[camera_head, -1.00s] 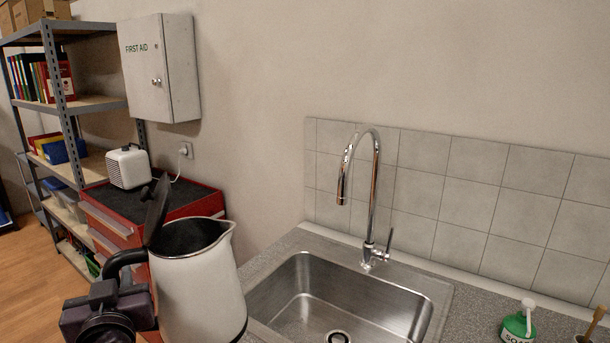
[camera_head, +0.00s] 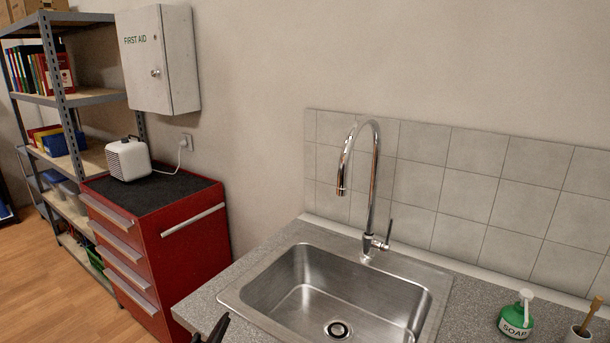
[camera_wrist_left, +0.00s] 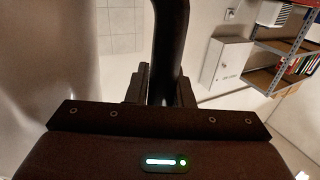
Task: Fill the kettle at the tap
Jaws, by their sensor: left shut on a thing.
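In the left wrist view my left gripper (camera_wrist_left: 158,88) is shut on the kettle's black handle (camera_wrist_left: 168,40). The kettle's pale body (camera_wrist_left: 40,60) fills the left side of that view, close and blurred. In the head view most of the kettle is below the frame. No water runs from the spout. My right gripper is not in view.
A green soap bottle (camera_head: 516,315) and a white pot with a brush (camera_head: 580,333) stand on the counter (camera_head: 467,312), right of the sink. A red drawer cabinet (camera_head: 180,265) with a small white heater (camera_head: 127,159) stands left. A first aid box (camera_head: 146,62) hangs above.

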